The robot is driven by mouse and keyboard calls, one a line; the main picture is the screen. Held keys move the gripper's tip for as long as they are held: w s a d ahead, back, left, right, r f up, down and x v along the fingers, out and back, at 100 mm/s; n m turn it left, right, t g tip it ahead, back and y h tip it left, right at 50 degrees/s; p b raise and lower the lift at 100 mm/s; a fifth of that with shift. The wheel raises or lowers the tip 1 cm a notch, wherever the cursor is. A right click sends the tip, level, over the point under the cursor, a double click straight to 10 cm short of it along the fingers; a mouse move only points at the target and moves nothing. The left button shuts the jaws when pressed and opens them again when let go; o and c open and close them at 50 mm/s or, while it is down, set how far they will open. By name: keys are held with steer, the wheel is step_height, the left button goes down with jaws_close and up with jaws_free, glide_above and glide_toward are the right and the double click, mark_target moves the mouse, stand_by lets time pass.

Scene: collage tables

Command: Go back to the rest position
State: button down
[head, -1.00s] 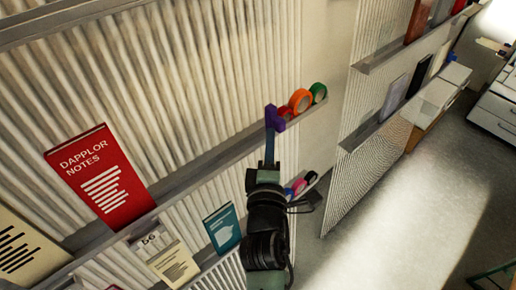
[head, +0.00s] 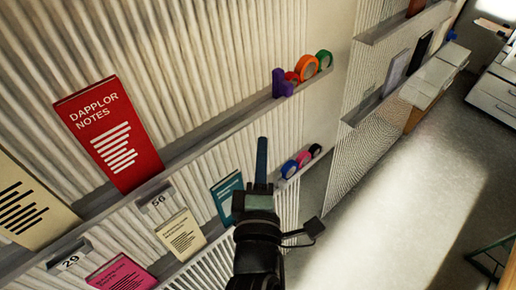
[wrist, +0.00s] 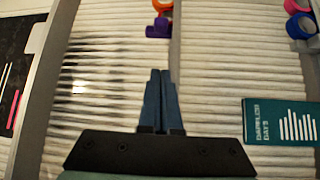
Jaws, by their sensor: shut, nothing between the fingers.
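My gripper (head: 262,145) is shut and empty in the head view. It points up toward the wall ledge, with its fingertips below the ledge and apart from everything. In the wrist view my gripper (wrist: 160,76) shows its two blue fingers pressed together. A purple object (head: 282,84) stands on the upper ledge at the left end of a row of tape rolls. It also shows in the wrist view (wrist: 158,28), ahead of the fingertips with a gap between.
Red, orange and green tape rolls (head: 307,67) stand on the upper ledge (head: 190,150). More rolls (head: 302,161) sit on the lower ledge. A red book (head: 110,135) and a teal book (head: 227,196) stand left of my arm. Open floor (head: 390,220) lies to the right.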

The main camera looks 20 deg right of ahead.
steer(key=w+a+r+m+t+y, duration=0.1)
steer(key=a+r+m+t, duration=0.15)
steer(key=r, duration=0.65)
steer(key=w+a+r+m+t, duration=0.1)
steer(key=r+m+t, duration=0.15)
steer(key=r, duration=0.55)
steer(key=w+a+r+m+t+y, duration=0.1)
steer(key=w+a+r+m, duration=0.15)
steer(key=r, duration=0.65)
steer(key=s+a+r+m+t+y, duration=0.2)
steer(key=s+a+r, duration=0.1)
steer(key=r, duration=0.5)
steer(key=s+a+r+m+t+y, duration=0.3)
steer(key=s+a+r, duration=0.1)
steer(key=r, duration=0.4)
steer(key=shift+s+r+y+b, duration=0.2)
steer(key=shift+s+y+b, duration=0.15)
steer(key=shift+s, duration=0.35)
steer(key=shift+a+m, duration=0.1)
steer(key=shift+m, duration=0.15)
